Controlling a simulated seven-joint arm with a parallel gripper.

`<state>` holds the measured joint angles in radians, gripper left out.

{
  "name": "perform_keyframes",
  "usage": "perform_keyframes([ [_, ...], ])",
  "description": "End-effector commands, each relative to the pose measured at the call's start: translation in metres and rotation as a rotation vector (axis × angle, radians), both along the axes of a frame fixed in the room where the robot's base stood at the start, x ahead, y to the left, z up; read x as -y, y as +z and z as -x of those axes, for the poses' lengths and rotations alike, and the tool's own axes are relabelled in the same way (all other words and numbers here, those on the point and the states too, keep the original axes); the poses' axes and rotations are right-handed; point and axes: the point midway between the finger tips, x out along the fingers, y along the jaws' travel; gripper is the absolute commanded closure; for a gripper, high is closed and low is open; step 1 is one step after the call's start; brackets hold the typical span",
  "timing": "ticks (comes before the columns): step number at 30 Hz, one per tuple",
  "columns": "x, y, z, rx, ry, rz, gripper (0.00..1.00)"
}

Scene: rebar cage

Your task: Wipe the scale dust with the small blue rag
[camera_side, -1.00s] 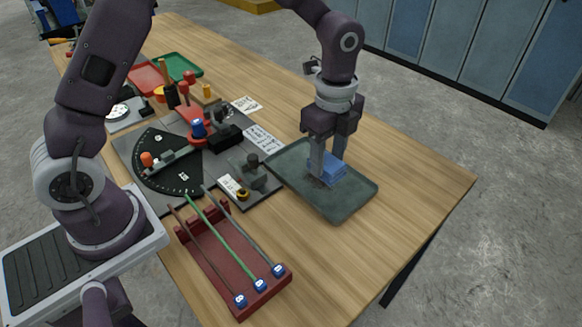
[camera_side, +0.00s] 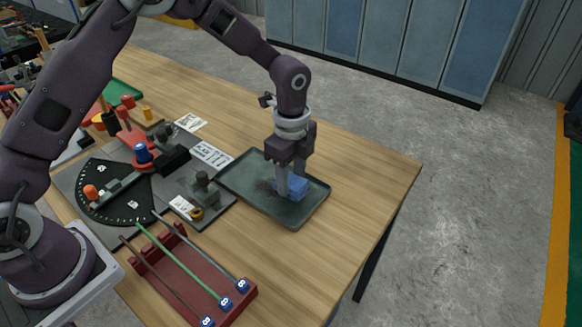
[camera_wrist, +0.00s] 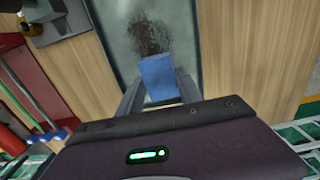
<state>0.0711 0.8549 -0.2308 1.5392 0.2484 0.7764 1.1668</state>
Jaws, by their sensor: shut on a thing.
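The small blue rag (camera_side: 295,188) is held between the fingers of my gripper (camera_side: 289,186), low over the dark grey-green tray (camera_side: 305,212). I cannot tell whether it touches the tray floor. In the wrist view the rag (camera_wrist: 159,78) stands between my two fingers. The scale dust (camera_wrist: 150,36) is a dark speckled patch on the tray just beyond the rag. In the side view the dust (camera_side: 266,187) shows as a dark smudge left of the fingers.
A red rack (camera_side: 190,280) with several rods stands at the table's front. Left of the tray is a grey bending plate (camera_side: 125,205) with a black dial and a blue-topped fixture (camera_side: 142,152). Printed cards (camera_side: 211,154) lie behind. The wooden table (camera_side: 375,170) is clear to the right.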

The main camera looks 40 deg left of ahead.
Motion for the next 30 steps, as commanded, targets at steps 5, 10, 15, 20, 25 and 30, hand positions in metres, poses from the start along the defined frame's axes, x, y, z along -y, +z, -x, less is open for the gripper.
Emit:
perform_keyframes([
  [5,0.000,-0.021,0.001,-0.004,0.000,-0.001,0.90],
  [10,-0.015,-0.025,0.000,-0.001,0.003,-0.001,1.00],
  [15,-0.031,-0.025,0.000,-0.001,0.002,-0.001,1.00],
  [20,-0.045,-0.025,0.000,-0.001,0.002,-0.001,1.00],
  [25,-0.060,-0.025,0.000,-0.002,0.002,-0.001,1.00],
  [30,-0.076,-0.025,0.000,-0.001,0.002,-0.001,1.00],
])
